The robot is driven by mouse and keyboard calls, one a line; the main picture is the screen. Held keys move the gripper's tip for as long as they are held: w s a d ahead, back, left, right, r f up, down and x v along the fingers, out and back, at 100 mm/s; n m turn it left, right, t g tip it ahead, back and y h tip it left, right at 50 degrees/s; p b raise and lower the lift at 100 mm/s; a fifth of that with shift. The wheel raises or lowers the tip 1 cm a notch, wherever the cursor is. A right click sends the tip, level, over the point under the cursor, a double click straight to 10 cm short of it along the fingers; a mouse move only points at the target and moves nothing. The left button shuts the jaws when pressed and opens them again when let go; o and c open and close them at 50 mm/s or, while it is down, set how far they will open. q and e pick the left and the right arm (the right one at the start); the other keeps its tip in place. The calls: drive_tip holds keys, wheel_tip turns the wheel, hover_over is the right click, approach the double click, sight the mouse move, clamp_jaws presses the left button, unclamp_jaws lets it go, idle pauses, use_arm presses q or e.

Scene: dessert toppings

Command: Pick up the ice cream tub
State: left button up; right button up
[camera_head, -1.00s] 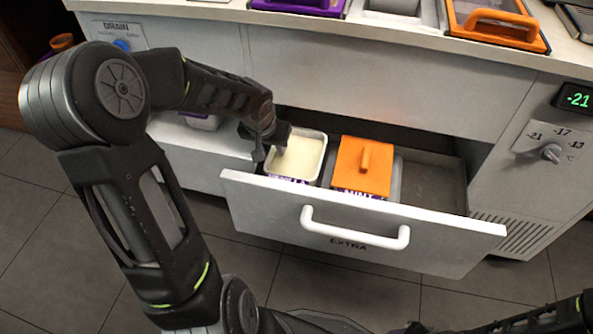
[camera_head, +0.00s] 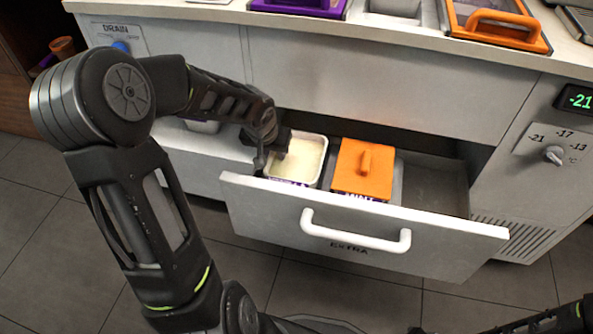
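The open ice cream tub (camera_head: 306,160) is white with pale cream contents and a purple label, of which only part of the lettering shows. It sits in the left part of the pulled-out drawer (camera_head: 360,225). My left gripper (camera_head: 270,155) is at the tub's left rim. Its fingers are dark and small, and I cannot tell whether they grip the rim. A second tub with an orange lid (camera_head: 364,169) and a label reading MINT stands to its right in the drawer. My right gripper is not in view; only part of that arm shows at the bottom right.
The drawer front has a white handle (camera_head: 355,232) and the word EXTRA. The drawer's right part (camera_head: 436,188) is empty. The counter above holds a purple-framed container (camera_head: 300,7) and an orange-handled lid (camera_head: 500,22). A dial (camera_head: 553,155) is at the right.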

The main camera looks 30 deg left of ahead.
use_arm(q)
drive_tip(key=shift+f+b, duration=0.25)
drive_tip(key=shift+b, duration=0.05)
idle(0.5)
clamp_jaws()
idle(1.3)
